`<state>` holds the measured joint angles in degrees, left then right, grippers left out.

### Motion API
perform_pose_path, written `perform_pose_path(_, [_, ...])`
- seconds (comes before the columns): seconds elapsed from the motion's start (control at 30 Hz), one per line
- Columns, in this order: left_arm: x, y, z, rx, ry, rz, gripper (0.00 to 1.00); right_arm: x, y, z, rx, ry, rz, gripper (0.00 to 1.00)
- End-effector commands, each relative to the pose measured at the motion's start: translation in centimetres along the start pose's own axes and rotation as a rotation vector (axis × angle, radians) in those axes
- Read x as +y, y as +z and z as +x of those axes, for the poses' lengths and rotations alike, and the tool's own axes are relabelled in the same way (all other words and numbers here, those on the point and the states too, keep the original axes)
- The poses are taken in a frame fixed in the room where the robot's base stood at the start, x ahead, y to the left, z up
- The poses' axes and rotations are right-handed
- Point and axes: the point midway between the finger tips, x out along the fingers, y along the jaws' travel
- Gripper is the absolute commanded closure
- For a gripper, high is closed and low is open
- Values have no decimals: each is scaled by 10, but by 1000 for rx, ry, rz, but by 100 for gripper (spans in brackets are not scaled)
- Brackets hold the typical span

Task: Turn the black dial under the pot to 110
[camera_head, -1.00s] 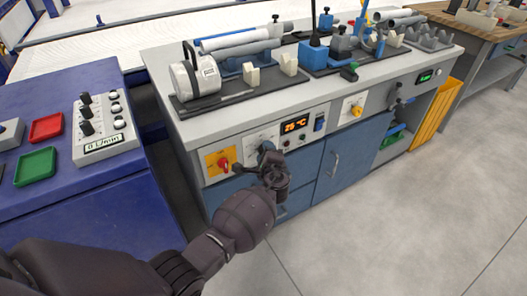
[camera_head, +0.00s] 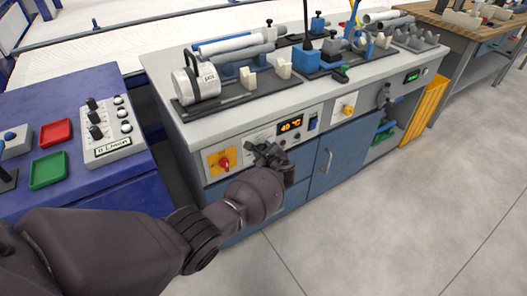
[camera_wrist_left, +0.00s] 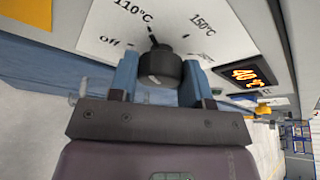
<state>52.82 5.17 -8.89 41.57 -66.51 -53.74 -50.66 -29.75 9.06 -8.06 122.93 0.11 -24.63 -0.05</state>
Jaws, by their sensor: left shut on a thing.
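The black dial (camera_wrist_left: 160,68) sits on a white plate (camera_wrist_left: 90,30) marked off, 110 °C and 150 °C; a further label is partly hidden. My left gripper (camera_head: 262,150) reaches the cabinet front and covers the dial in the head view. In the wrist view its blue fingers lie on both sides of the dial, shut on it. The dial's top edge faces the tick by 110 °C, but its exact pointer is hard to tell. The orange display (camera_wrist_left: 247,76) reads 40 °C. The white pot (camera_head: 196,83) lies on the counter above. My right gripper is out of view.
A yellow plate with a red knob (camera_head: 224,162) is left of the dial, and a yellow knob (camera_head: 347,110) is to the right. A blue table (camera_head: 110,178) with red and green trays stands at left. The floor (camera_head: 400,210) at right is clear.

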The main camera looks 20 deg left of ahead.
Motion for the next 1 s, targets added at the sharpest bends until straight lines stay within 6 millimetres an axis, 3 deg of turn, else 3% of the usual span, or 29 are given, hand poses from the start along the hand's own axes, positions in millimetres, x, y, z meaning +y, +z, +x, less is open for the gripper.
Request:
perform_pose_path(0.43, [1, -2, -1, 2, 5, 10, 80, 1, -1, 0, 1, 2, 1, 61])
perform_pose_path(0.47, [1, -2, -1, 2, 5, 9, 54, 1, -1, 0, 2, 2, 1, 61])
perform_pose_path(0.6, [0, -1, 0, 2, 4, 9, 33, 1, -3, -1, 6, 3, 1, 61])
perform_pose_path(1.0, [-2, 1, -7, 0, 2, 7, 31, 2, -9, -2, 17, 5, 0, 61])
